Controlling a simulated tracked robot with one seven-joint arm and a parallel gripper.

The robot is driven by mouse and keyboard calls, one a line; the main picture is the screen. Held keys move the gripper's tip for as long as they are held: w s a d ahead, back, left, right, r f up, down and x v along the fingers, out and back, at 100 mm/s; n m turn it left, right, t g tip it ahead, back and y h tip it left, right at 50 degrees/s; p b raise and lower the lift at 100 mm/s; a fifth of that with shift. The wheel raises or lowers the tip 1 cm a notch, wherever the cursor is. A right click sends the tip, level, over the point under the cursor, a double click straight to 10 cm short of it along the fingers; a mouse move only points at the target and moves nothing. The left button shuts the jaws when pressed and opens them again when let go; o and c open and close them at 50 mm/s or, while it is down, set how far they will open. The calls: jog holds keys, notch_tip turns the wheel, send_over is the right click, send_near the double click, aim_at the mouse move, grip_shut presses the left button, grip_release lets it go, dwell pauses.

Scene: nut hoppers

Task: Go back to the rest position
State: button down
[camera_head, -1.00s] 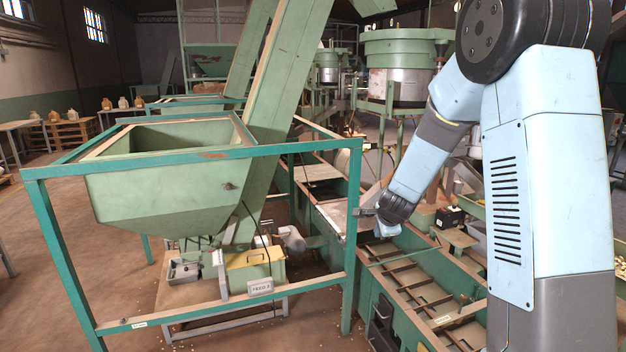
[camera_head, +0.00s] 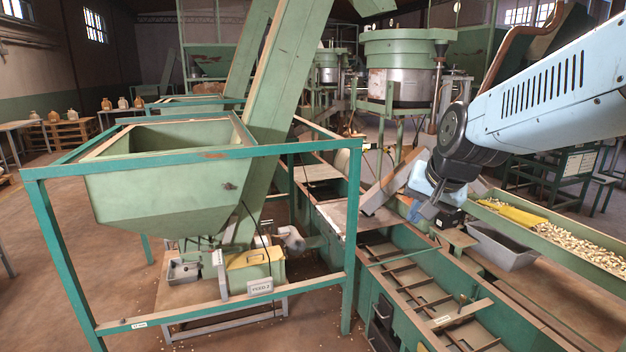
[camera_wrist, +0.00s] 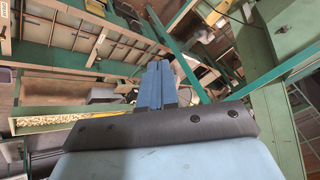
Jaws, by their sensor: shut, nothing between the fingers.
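My gripper (camera_head: 424,212) is at the right of the middle in the head view, at the end of my light-blue arm, which reaches in from the right edge. It hangs above the far end of the green sorting channel and looks empty. In the wrist view my gripper (camera_wrist: 154,88) shows as two blue fingers side by side with no gap and nothing between them. The fingertips are in free air, apart from the frames around them.
A green hopper (camera_head: 170,180) stands inside a teal frame (camera_head: 357,240) at left. The slatted channel (camera_head: 430,285) runs along the front right. A trough of nuts (camera_head: 560,240) and a grey bin (camera_head: 500,247) lie below my arm. A round green drum (camera_head: 405,60) stands behind.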

jog(key=s+d+n, duration=0.1)
jog(key=s+n, duration=0.1)
jog(key=s, duration=0.4)
jog(key=s+d+r+n+h, duration=0.1)
jog(key=s+d+n, duration=0.1)
jog(key=s, duration=0.5)
jog(key=shift+s+r+g, duration=0.3)
dwell(1.1)
